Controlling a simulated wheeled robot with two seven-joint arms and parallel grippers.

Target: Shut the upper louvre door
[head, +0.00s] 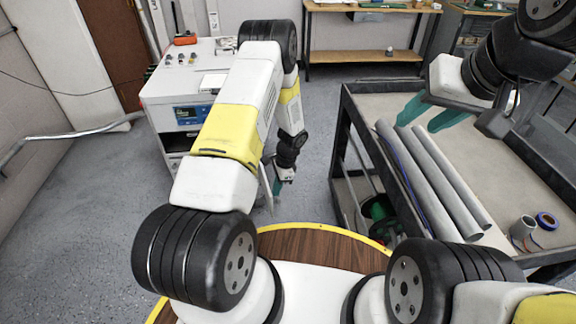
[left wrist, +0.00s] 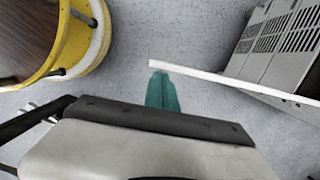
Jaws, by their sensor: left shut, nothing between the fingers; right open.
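A louvred grey cabinet (left wrist: 285,45) stands at the right in the left wrist view. A thin white panel (left wrist: 235,82), seen edge-on, stands out from it like an open door; I cannot tell whether it is the upper one. My left gripper's teal fingers (left wrist: 162,92) are shut and empty, close to the panel's free end; I cannot tell if they touch. In the head view the left gripper (head: 278,187) is low beside a pale upright strip (head: 266,187), probably the panel. My right gripper (head: 427,113) is open and empty above the cart.
A white cabinet with a blue display (head: 190,114) stands left, partly hidden by my left arm. A dark-framed cart (head: 480,130) at right carries grey pipes (head: 437,180) and tape rolls (head: 547,220). A workbench (head: 365,52) stands behind. Grey floor between is clear.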

